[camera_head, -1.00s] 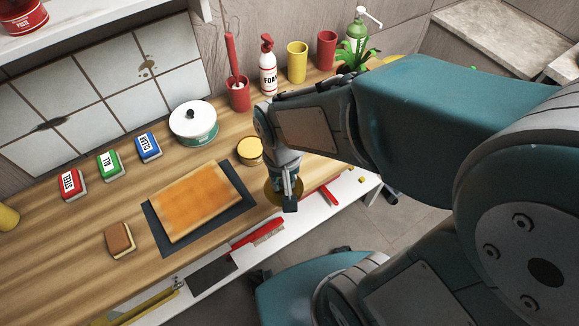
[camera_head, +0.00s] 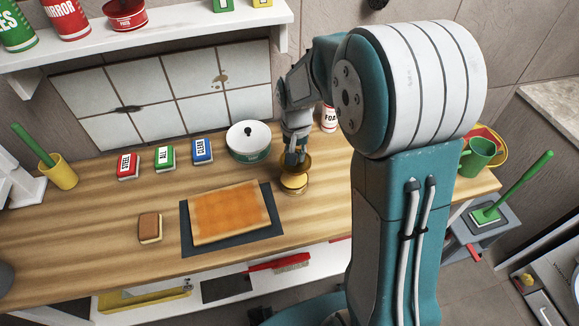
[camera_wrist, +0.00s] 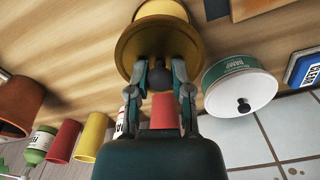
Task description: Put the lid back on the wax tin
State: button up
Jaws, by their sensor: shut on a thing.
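The wax tin (camera_head: 294,186) is a small round brass tin on the wooden counter, right of the orange board. Its yellowish side also shows at the top of the wrist view (camera_wrist: 161,10). The lid (camera_head: 301,160) is a brass disc with a dark knob; it fills the upper middle of the wrist view (camera_wrist: 128,50). My gripper (camera_wrist: 158,78) is shut on the lid's knob, one finger on each side. In the head view, my gripper (camera_head: 294,159) holds the lid just above and behind the tin. I cannot tell whether lid and tin touch.
A green tub with a white lid (camera_head: 249,141) stands close to the left of my gripper. Labelled blocks, such as the blue one (camera_head: 202,151), sit further left. The orange board (camera_head: 229,212) lies on a dark mat (camera_head: 262,229). Orange, red and yellow cups (camera_wrist: 93,136) show in the wrist view.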

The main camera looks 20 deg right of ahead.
aim_at(294, 178)
jog(key=shift+a+f, duration=0.15)
jog(key=shift+f, duration=3.05)
jog(key=shift+f, duration=0.1)
jog(key=o, duration=0.9)
jog(key=o, duration=0.5)
jog(key=shift+c, duration=0.2)
